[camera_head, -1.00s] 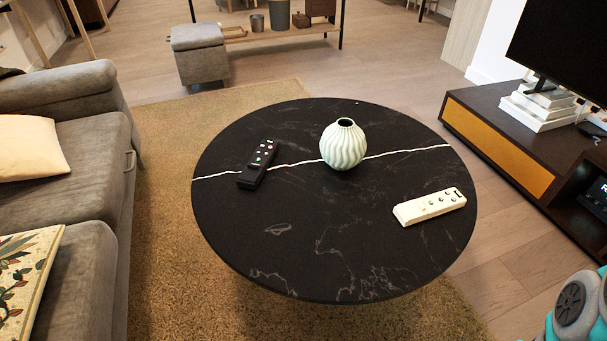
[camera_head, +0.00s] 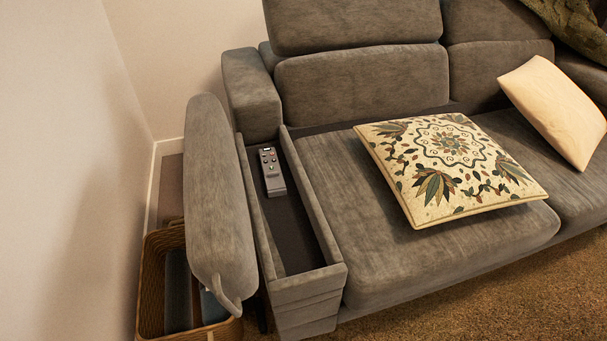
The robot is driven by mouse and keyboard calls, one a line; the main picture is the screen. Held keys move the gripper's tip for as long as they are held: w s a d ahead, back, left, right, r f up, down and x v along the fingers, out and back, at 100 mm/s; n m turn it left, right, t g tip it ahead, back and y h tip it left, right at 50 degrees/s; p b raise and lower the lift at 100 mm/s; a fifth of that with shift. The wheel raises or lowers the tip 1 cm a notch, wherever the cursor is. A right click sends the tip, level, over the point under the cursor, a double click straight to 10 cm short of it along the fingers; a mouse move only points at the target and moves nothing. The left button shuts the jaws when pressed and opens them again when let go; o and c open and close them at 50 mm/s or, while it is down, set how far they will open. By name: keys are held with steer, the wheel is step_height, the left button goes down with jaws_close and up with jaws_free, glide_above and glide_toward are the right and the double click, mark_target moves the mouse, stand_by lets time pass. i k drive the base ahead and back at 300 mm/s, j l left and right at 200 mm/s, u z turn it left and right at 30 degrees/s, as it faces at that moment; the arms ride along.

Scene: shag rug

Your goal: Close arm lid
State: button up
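The grey sofa's left arm has an open storage compartment (camera_head: 335,262) with a dark floor. A grey remote (camera_head: 271,172) lies inside it, toward the back. The padded arm lid (camera_head: 217,200) is open and hangs tilted on the left side of the arm, with a fabric loop (camera_head: 226,296) at its front end. My gripper is not in view.
A wicker basket (camera_head: 155,290) with items in it stands on the floor between the wall (camera_head: 70,150) and the lid, partly hidden by the lid. A patterned cushion (camera_head: 450,165) and a cream pillow (camera_head: 558,110) lie on the seat. Rug (camera_head: 480,295) lies clear in front.

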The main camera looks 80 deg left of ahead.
mark_target(221, 252)
steer(key=k+l+u, duration=0.15)
steer(key=u, duration=3.2)
